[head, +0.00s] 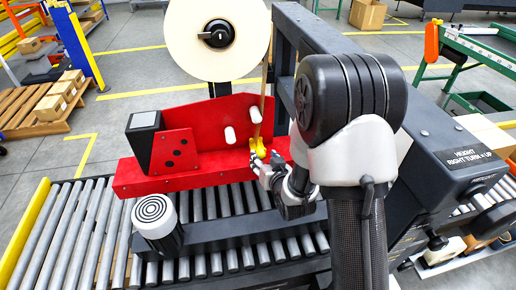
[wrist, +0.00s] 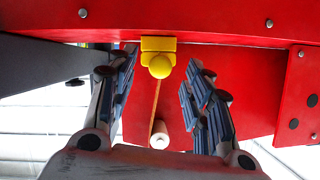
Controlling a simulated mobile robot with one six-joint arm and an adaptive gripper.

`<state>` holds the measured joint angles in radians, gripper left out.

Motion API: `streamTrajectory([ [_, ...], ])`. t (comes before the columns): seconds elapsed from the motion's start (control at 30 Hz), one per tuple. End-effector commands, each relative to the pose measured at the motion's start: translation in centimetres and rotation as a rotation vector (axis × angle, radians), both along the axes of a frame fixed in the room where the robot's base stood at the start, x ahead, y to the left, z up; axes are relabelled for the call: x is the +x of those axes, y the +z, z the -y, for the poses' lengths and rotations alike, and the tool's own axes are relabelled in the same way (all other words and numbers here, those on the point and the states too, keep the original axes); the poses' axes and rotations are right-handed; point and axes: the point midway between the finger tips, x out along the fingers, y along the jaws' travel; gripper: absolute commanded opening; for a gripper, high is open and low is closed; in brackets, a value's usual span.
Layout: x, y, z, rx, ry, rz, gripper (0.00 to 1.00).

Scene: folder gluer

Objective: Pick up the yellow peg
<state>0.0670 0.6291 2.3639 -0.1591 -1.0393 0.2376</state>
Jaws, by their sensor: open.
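The yellow peg (head: 257,147) is a small knob on a block, set at the red panel (head: 200,140) in the head view. In the wrist view the yellow peg (wrist: 159,66) shows a round knob below a square block against the red edge. My gripper (head: 262,161) is right by the peg in the head view. In the wrist view my gripper (wrist: 161,58) is open, with one finger on each side of the peg and a visible gap to both. The fingers do not hold anything.
A large cream roll (head: 187,45) stands behind the panel, with a tan strip (head: 263,95) running down to the peg. White rollers (head: 230,135) stick out of the panel. A dark machine frame (head: 335,30) is close to my arm. A roller conveyor (head: 75,230) lies in front.

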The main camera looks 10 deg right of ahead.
Motion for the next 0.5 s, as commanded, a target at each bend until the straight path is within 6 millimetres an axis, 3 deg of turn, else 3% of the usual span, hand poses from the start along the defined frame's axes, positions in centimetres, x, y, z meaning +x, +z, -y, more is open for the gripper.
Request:
streamTrajectory([
  [0.13,1.42,-0.66,-0.16,0.000,0.001,0.000,0.46],
  [0.37,1.60,-0.64,-0.17,0.000,0.000,0.000,0.46],
  [0.5,1.58,-0.64,-0.16,0.000,0.000,0.000,0.38],
])
